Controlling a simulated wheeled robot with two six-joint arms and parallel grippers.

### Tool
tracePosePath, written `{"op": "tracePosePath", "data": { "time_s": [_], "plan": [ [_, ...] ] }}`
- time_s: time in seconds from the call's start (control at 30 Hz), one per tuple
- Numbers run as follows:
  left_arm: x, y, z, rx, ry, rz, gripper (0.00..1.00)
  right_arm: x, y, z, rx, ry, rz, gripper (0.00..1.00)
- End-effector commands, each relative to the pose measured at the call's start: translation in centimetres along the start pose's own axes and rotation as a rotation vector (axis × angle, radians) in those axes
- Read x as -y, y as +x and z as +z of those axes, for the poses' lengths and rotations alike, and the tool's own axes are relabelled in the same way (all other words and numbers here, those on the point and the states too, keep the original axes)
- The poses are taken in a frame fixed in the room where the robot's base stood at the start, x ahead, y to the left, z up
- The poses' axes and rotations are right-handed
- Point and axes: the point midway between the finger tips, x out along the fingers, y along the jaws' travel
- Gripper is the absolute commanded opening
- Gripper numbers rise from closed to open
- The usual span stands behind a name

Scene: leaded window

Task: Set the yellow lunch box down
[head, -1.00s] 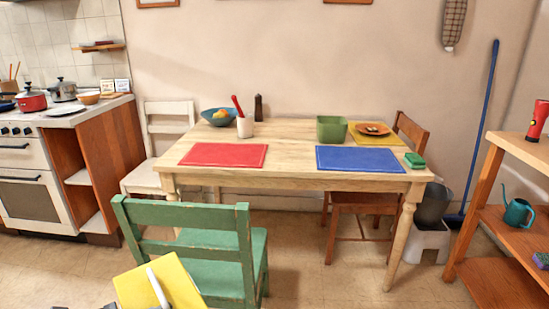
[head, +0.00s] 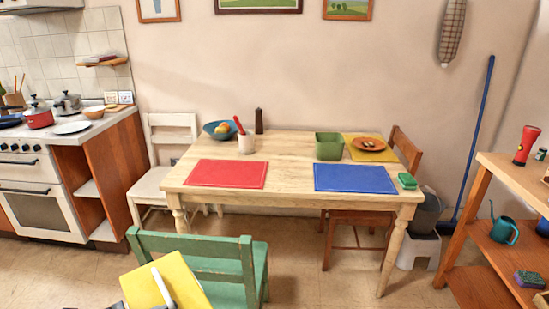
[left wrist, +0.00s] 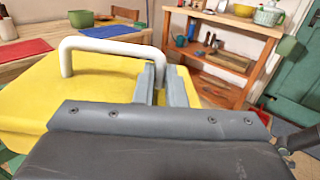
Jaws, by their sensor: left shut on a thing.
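The yellow lunch box (head: 183,283) with its white handle (head: 162,286) is at the bottom of the head view, tilted, in front of the green chair. In the left wrist view the lunch box (left wrist: 60,95) fills the left side. My left gripper (left wrist: 165,80) is shut on its white handle (left wrist: 105,46). In the head view only a small dark part of that gripper shows at the bottom edge. The lunch box's lower part is cut off by the frame. My right gripper is not in view.
The wooden table (head: 283,180) holds a red mat (head: 226,174), a blue mat (head: 354,178), a blue bowl (head: 214,131), a green container (head: 329,146) and a plate (head: 368,144). The green chair (head: 205,254) stands before it. Bare wood lies between the mats. A shelf unit (head: 490,235) is right.

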Motion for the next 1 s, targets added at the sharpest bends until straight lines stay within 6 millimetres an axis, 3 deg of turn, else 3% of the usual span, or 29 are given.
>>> {"op": "tracePosePath", "data": {
  "time_s": [0.27, 0.7, 1.0],
  "plan": [
    [0.36, 0.42, -0.29, -0.010, -0.003, 0.073, 0.00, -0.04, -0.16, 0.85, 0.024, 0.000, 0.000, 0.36],
    [0.23, 0.35, -0.07, -0.006, -0.002, 0.382, 0.00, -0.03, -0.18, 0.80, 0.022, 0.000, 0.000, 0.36],
    [0.02, -0.02, 0.28, 0.002, 0.001, 0.452, 0.00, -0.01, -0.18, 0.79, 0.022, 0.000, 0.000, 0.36]
  ]
}}
